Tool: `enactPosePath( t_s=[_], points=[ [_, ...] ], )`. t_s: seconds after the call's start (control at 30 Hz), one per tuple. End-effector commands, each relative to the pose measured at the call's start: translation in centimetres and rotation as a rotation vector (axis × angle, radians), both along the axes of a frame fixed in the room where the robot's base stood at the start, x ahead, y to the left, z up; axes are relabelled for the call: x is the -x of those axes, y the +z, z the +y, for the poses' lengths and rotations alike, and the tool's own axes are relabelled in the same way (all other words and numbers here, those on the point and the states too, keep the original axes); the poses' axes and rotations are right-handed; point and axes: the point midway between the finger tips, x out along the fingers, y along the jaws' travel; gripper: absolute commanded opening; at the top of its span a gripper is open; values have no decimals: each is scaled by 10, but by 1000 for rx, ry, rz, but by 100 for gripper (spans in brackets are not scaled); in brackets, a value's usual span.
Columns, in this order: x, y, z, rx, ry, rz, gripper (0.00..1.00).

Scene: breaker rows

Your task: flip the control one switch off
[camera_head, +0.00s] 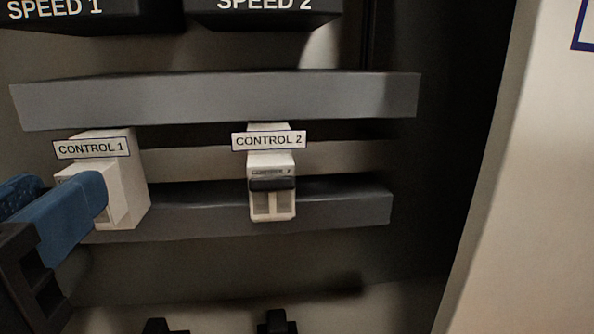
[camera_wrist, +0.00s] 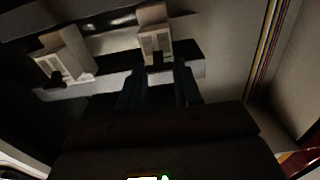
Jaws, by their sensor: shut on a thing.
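The control 1 switch (camera_head: 122,190) is a white breaker block under a CONTROL 1 label at the left in the head view. My gripper (camera_head: 70,198), with blue fingers, is at its front face and covers its lever there. In the wrist view, the two fingers of my gripper (camera_wrist: 158,72) stand either side of the lower front of a white breaker (camera_wrist: 154,38), where a small dark lever shows. The gripper is shut on the control 1 switch; the exact contact and the lever's position are hard to make out in the dim picture.
The control 2 switch (camera_head: 271,200), with a dark lever across its face, stands to the right, with a clear gap between. A grey rail (camera_head: 215,98) runs above both. Black SPEED 1 and SPEED 2 blocks hang higher. Two dark knobs show at the bottom edge.

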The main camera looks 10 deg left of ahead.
Motion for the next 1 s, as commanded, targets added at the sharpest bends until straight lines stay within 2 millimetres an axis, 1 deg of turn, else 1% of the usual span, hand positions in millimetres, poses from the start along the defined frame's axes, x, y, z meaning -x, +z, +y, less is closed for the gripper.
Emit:
enactPosePath(
  t_s=[0.03,0.07,0.1,0.27,0.47,1.0],
  points=[
    [0,0,0,0,0,0,7],
    [0,0,0,0,0,0,4],
    [0,0,0,0,0,0,4],
    [0,-2,0,-2,0,-8,4],
    [1,-9,0,-14,0,-57,4],
    [3,-30,-2,-90,-2,-371,4]
  ],
)
